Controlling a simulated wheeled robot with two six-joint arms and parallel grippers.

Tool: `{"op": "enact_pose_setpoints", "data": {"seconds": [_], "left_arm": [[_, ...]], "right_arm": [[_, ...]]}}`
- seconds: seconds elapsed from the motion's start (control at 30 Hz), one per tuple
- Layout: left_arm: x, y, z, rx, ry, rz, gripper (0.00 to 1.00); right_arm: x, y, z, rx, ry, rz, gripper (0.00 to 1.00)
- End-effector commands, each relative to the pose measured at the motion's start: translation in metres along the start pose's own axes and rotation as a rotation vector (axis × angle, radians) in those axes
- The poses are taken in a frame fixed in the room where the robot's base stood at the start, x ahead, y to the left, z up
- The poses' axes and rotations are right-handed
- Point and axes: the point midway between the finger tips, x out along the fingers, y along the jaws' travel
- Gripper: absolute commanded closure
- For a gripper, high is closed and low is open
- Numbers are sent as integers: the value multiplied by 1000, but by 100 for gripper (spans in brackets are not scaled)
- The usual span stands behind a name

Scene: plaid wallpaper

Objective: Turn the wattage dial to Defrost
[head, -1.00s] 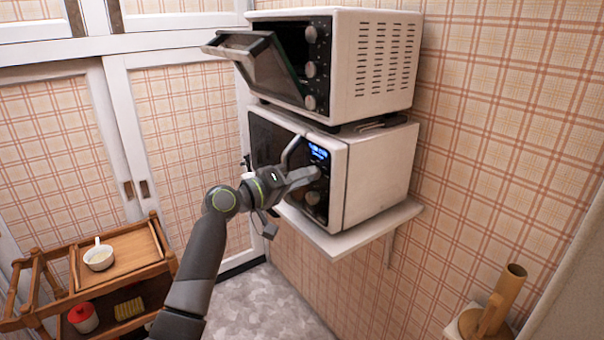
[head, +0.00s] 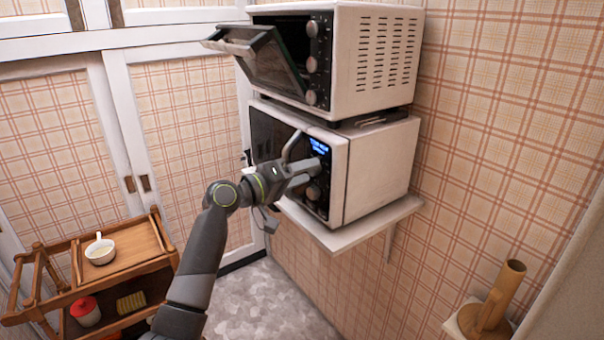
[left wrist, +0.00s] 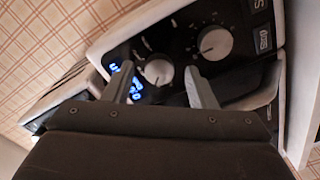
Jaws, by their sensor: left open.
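The white microwave (head: 376,170) with a black front stands on a wall shelf. Its blue-lit display (head: 319,146) and lower dial (head: 313,192) show in the head view. My left gripper (head: 300,160) is at its control panel, fingers spread. In the left wrist view, my open left gripper (left wrist: 160,86) has its fingers on either side of the dial near the display (left wrist: 158,71); contact cannot be told. The other dial (left wrist: 215,42) lies outside the fingers, to the right. The dial markings are too small to read, so the Defrost mark cannot be told. My right gripper is out of view.
A toaster oven (head: 375,60) with its door (head: 265,60) hanging partly open sits above the microwave. The shelf (head: 350,238) juts out below. Floor (head: 265,305) between is clear.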

Motion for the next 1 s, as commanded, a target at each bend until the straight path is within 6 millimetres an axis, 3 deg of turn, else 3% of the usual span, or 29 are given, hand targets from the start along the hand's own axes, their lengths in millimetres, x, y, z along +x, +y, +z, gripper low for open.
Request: {"op": "enact_pose_setpoints", "data": {"seconds": [0.27,0.8,1.0], "left_arm": [[-17,-2,0,3,3,0,49],[-132,-4,1,5,2,-4,49],[-161,-2,0,2,1,-3,49]], "right_arm": [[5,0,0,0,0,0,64],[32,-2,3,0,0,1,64],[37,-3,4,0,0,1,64]]}}
